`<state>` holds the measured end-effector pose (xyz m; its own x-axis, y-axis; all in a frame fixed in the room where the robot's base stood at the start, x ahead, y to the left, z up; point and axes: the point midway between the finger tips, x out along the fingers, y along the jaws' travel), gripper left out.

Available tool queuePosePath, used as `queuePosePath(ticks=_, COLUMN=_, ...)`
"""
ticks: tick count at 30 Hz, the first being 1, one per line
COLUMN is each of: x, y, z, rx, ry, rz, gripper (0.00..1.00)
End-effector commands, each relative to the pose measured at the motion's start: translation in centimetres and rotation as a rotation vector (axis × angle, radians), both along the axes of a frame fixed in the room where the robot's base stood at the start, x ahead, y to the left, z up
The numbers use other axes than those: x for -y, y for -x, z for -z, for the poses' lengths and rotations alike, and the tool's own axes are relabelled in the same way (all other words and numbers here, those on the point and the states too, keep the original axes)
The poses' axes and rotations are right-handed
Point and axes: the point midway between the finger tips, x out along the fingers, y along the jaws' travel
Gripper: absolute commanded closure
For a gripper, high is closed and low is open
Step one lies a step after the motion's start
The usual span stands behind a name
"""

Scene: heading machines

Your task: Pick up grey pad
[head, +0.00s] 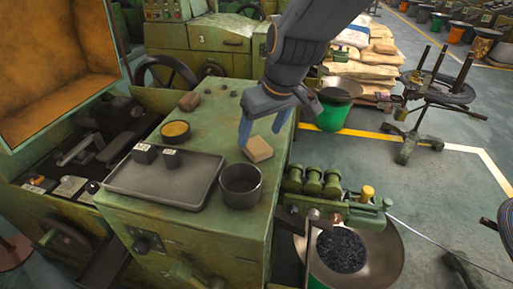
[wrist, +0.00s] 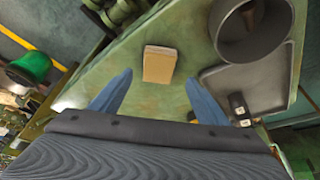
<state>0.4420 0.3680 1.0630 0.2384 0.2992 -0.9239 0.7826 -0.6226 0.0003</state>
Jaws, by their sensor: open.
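A small tan-grey block (head: 258,149), the likeliest grey pad, lies flat on the green machine top near its right edge. It also shows in the wrist view (wrist: 159,63), ahead of and between my fingertips. My gripper (head: 260,138) is open and empty, its blue fingers pointing down just above and behind the block. In the wrist view my gripper (wrist: 158,78) shows both fingers apart, with a gap wider than the block. I cannot tell the exact height of the fingertips. A browner block (head: 189,101) lies farther back on the machine top.
A dark round pot (head: 240,187) stands in front of the block. A grey tray (head: 184,185) with two dark cubes is to its left. A bowl with yellow contents (head: 175,130) sits behind the tray.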

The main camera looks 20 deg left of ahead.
Motion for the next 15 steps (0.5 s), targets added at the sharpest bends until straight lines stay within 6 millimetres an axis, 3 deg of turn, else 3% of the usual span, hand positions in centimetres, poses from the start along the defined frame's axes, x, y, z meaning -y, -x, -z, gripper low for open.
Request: queuePosePath(ticks=15, x=-1.1, y=-1.3, z=4.8, rx=-0.002, ry=0.001, rz=0.003, gripper=0.31)
